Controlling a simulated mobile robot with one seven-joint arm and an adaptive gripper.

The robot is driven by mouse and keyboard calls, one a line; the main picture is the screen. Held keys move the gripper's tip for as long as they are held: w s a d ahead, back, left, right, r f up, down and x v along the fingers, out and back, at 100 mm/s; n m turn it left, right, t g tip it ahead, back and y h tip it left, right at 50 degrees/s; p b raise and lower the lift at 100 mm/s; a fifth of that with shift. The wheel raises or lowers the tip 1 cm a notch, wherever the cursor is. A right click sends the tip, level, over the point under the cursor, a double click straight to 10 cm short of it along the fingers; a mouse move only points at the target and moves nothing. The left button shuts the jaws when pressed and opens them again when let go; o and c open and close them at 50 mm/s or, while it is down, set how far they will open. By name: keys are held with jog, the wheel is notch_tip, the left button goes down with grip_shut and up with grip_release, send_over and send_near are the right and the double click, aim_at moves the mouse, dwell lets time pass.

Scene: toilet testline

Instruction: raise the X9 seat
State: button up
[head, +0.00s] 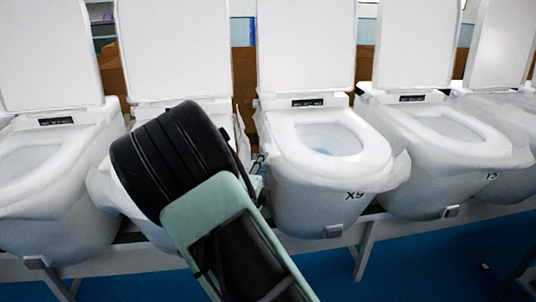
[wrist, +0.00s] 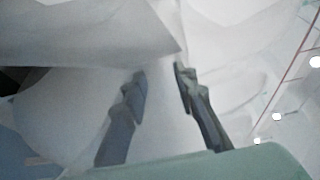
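The X9 toilet (head: 300,195) stands in the middle of the head view, with its label on the front right of the bowl. Its white seat (head: 372,143) lies down flat around the bowl opening. Its lid (head: 305,50) stands upright behind. My gripper (head: 260,163) is at the left side of the X9 bowl, partly hidden behind my arm. In the wrist view my gripper (wrist: 163,72) has its two dark fingers apart. A pale wrapped surface lies just beyond the fingertips; I cannot tell whether they touch it.
Similar toilets stand in a row on both sides, including the left neighbour (head: 105,190), partly hidden by my arm, and the right neighbour (head: 435,165). Loose plastic wrap hangs around the bowls. A white rack (head: 363,250) carries them above a blue floor (head: 420,265).

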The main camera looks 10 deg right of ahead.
jog(key=x, duration=0.7)
jog(key=shift+w, duration=0.15)
grip_shut()
